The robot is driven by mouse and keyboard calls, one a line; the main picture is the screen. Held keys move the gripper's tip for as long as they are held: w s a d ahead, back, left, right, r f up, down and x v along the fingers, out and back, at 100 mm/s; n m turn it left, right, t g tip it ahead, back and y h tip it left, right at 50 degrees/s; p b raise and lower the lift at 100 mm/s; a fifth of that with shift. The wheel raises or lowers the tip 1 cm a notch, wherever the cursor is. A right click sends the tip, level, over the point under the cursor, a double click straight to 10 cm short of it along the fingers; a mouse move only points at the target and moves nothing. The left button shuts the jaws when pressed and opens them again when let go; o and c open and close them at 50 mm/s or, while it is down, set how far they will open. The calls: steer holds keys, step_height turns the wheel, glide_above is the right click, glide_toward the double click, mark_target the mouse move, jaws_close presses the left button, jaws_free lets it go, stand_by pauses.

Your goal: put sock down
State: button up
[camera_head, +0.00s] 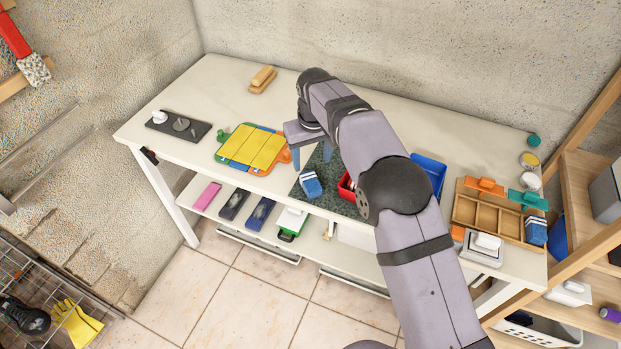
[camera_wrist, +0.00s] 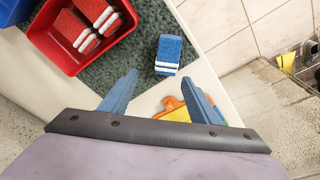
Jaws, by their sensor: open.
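A folded blue sock with white stripes (camera_head: 311,184) lies on the dark green mat (camera_head: 343,206), close to the table's front edge. It also shows in the wrist view (camera_wrist: 168,54), apart from my fingers, just beyond their tips. My gripper (camera_head: 311,155) is open and empty above the mat's left part; its two blue fingers show spread in the wrist view (camera_wrist: 160,80). A red bin (camera_wrist: 85,28) on the mat holds folded red-and-white socks (camera_wrist: 92,22). My arm hides most of this bin in the head view.
A blue bin (camera_head: 430,172) stands right of my arm. A yellow board with orange and green parts (camera_head: 252,148) lies left of the mat. A wooden divided tray (camera_head: 480,214) and another blue-white folded item (camera_head: 536,231) are at the right.

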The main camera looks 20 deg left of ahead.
mark_target(313, 185)
steer(key=shift+s+d+r+g+h+p, duration=0.25)
steer(key=shift+s+d+r+g, duration=0.15)
steer(key=shift+s, duration=0.2)
steer(key=shift+s+d+r+g+h+p, duration=0.15)
steer(key=shift+s+r+g+h, duration=0.1)
steer(key=shift+s+g, duration=0.3)
steer(key=shift+s+d+f+p, duration=0.1)
steer(key=shift+f+p, duration=0.7)
steer(key=shift+f, duration=1.05)
steer(key=shift+s+f+p, duration=0.1)
steer(key=shift+f+p, duration=0.7)
steer(key=shift+f, duration=1.05)
steer(key=shift+w, duration=0.1)
steer(key=c, duration=1.2)
step_height(313, 185, up, 10)
steer(key=b, duration=0.2)
steer(key=shift+b, duration=0.35)
